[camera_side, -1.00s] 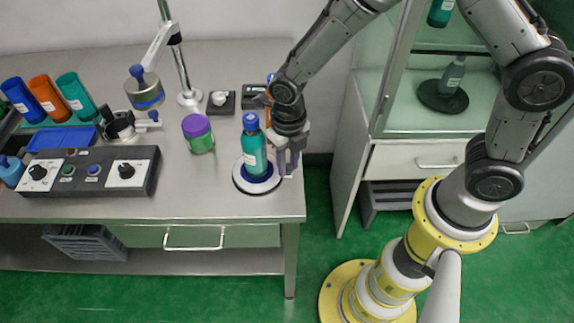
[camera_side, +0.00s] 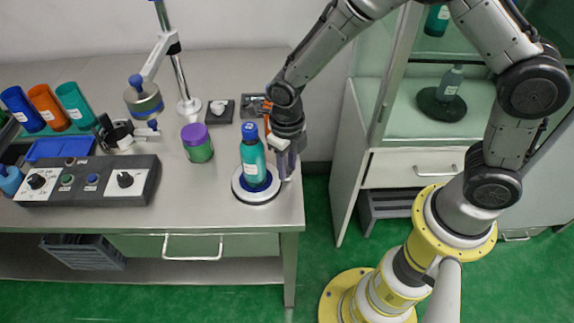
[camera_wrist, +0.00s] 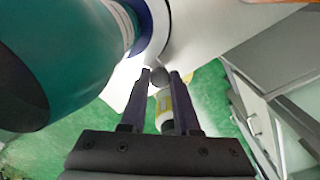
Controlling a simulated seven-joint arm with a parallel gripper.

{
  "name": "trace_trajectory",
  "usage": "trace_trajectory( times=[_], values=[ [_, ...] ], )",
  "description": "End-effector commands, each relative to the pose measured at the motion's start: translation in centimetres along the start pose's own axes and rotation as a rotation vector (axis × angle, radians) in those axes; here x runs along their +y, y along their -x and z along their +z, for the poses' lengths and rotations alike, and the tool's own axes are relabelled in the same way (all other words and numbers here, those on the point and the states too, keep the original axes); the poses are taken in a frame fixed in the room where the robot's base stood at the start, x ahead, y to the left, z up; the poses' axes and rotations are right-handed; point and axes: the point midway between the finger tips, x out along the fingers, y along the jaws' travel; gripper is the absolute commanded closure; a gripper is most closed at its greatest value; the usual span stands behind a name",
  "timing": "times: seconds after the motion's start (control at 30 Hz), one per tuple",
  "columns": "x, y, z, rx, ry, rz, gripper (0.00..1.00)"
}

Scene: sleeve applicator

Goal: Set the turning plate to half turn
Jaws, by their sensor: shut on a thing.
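The turning plate is a white round disc (camera_side: 262,200) with a blue centre, near the bench's right front corner. A teal bottle (camera_side: 253,160) with a blue cap stands upright on it. My gripper (camera_side: 286,174) is at the plate's right edge, fingers pointing down. In the wrist view my gripper (camera_wrist: 160,75) is shut on a small grey knob (camera_wrist: 158,77) at the plate's edge. The plate's white rim (camera_wrist: 180,35) also shows there, and the bottle (camera_wrist: 75,50) fills the upper left. I cannot read any turn marking on the plate.
A green jar with a purple lid (camera_side: 197,143) stands left of the plate. A black control panel (camera_side: 88,181) with knobs lies further left. Behind are a stand with a swing arm (camera_side: 181,72) and a small black dial box (camera_side: 219,111). A cabinet (camera_side: 410,165) stands right of the bench.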

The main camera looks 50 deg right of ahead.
Motion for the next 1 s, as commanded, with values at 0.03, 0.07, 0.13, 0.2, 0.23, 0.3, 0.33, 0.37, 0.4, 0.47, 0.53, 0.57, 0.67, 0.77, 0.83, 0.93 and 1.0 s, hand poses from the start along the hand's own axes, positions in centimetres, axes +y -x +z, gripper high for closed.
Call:
trace_trajectory(
  times=[0.03, 0.07, 0.13, 0.2, 0.23, 0.3, 0.33, 0.37, 0.4, 0.47, 0.53, 0.57, 0.67, 0.77, 0.83, 0.93, 1.0],
  values=[
    [0.0, 0.3, 0.2, -0.007, -0.001, 0.001, 1.00],
    [0.0, 0.3, 0.2, -0.007, -0.001, 0.001, 1.00],
    [0.0, 0.3, 0.2, -0.007, -0.001, 0.001, 1.00],
    [0.0, 0.3, 0.2, -0.007, -0.001, 0.001, 1.00],
    [0.0, 0.3, 0.2, -0.007, -0.001, 0.001, 1.00],
    [0.0, 0.3, 0.2, -0.007, -0.002, 0.001, 0.61],
    [0.0, 0.3, 0.2, -0.007, -0.002, 0.001, 0.56],
    [0.0, 0.3, 0.2, -0.006, -0.002, 0.001, 0.50],
    [0.0, 0.2, 0.2, -0.005, -0.002, 0.001, 0.43],
    [0.0, 0.2, 0.1, -0.004, -0.002, 0.001, 0.40],
    [0.0, 0.1, 0.1, -0.003, -0.002, 0.001, 0.40],
    [0.0, 0.1, 0.1, -0.003, -0.001, 0.001, 0.40],
    [0.0, 0.1, 0.1, -0.002, -0.001, 0.000, 0.40],
    [0.0, 0.3, 0.1, -0.003, -0.001, 0.000, 0.40],
    [0.0, 0.8, 0.1, -0.004, -0.001, 0.001, 0.40],
    [0.0, 2.2, 0.2, -0.006, -0.001, 0.001, 0.40],
    [0.0, 3.6, 0.2, -0.008, -0.001, 0.002, 0.40]
  ],
)
